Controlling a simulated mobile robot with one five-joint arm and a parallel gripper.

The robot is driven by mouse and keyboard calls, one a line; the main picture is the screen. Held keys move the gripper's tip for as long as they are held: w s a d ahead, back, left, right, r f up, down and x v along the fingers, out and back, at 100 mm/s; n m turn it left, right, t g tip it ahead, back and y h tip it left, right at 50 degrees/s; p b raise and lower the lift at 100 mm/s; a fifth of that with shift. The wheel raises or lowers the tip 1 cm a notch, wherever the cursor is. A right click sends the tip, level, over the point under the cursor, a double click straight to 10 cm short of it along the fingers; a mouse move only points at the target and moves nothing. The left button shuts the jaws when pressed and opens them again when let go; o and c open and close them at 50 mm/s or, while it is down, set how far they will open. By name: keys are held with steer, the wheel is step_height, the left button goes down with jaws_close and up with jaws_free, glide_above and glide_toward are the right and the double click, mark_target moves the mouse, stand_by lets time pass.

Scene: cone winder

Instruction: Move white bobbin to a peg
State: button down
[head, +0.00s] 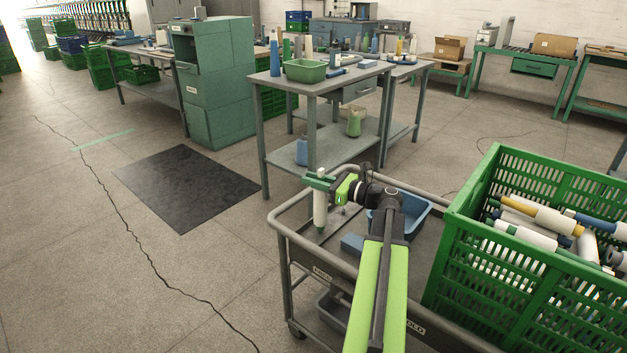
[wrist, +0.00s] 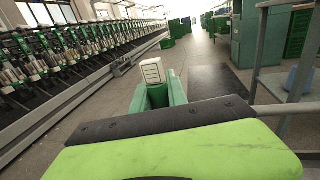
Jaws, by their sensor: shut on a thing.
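My gripper (head: 322,180) is shut on the white bobbin (head: 320,210) in the head view. A long winding machine (wrist: 75,50) with a row of green and metal units runs along the left of the wrist view. I cannot make out a single peg.
The cart (head: 290,235) holds a blue bin (head: 415,213) and a green crate (head: 480,260) full of mixed bobbins. A workbench (head: 262,80) and a green cabinet (head: 220,110) stand beyond. A black mat (head: 185,185) lies on open floor at left.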

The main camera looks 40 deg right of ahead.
steer(key=shift+f+b, duration=0.85)
steer(key=shift+f, duration=0.1)
stand_by(0.4)
steer(key=c, duration=1.2)
jaws_free()
steer(key=v, duration=0.7)
steer(key=shift+s, duration=0.2)
steer(key=shift+d, duration=0.15)
